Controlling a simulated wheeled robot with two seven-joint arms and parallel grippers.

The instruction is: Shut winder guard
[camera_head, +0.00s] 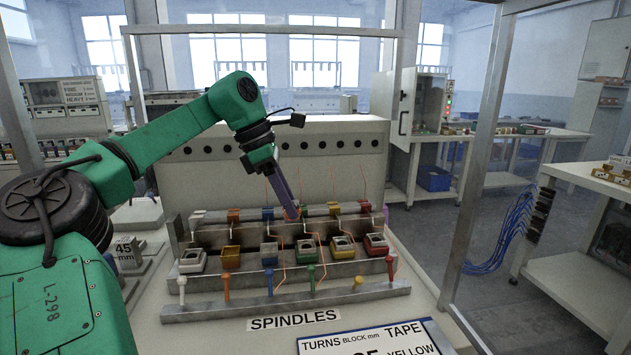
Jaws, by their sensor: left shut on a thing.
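A thin metal frame (262,31) stands upright behind the cream winder housing (165,150), with uprights at both sides. It looks like the winder guard, raised, though I cannot be sure. My left gripper (290,206) reaches down in front of the housing, over the back row of the spindle fixture. It is shut on a small reddish piece (292,213) between its fingertips; the fingers hide part of it. The guard frame is well above and behind the gripper, apart from it. My right gripper is not in view.
The fixture holds rows of coloured blocks, such as a yellow block (341,246), with copper wires standing up. Coloured pegs line its front rail (230,308). A metal post (480,150) stands at right. A sign (370,341) lies in front.

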